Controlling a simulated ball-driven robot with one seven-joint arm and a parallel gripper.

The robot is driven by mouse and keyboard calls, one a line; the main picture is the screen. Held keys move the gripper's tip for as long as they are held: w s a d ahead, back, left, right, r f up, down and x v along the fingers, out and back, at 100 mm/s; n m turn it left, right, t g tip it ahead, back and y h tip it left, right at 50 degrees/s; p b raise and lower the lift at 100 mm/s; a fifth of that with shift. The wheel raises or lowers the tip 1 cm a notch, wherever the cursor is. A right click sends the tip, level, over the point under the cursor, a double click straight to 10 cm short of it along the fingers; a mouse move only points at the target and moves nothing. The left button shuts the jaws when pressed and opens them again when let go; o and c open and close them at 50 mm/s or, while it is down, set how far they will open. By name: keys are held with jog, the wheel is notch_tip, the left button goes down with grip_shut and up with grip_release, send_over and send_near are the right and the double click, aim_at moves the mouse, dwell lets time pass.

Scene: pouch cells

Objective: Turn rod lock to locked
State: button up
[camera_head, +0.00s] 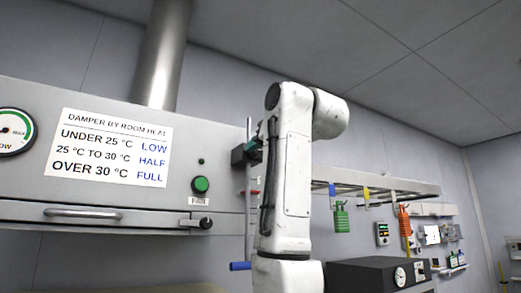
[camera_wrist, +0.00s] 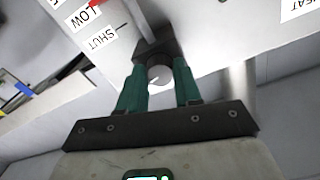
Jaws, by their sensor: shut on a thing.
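The vertical damper rod (camera_head: 247,190) runs along the right end of the grey hood, with a blue handle (camera_head: 240,266) at its lower end. A dark block (camera_head: 238,155) sits by the rod, and I take it for the rod lock's body. In the wrist view the dark block (camera_wrist: 157,50) carries a pale round knob (camera_wrist: 160,76). My gripper (camera_wrist: 160,82) has its green fingers on either side of this knob, shut on it. In the head view my arm hides most of the gripper. I cannot read the lock's position.
The hood (camera_head: 222,170) carries a damper sign (camera_head: 112,148), a gauge (camera_head: 12,131) and a green button (camera_head: 201,184). LOW and SHUT labels (camera_wrist: 101,38) lie beside the block. A dark box (camera_head: 375,275) and a wall shelf (camera_head: 380,188) stand to the right.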

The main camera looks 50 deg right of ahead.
jog(key=n, duration=1.1)
jog(key=shift+n, duration=2.3)
jog(key=shift+a, duration=0.1)
jog(key=o, duration=1)
jog(key=shift+o, duration=0.2)
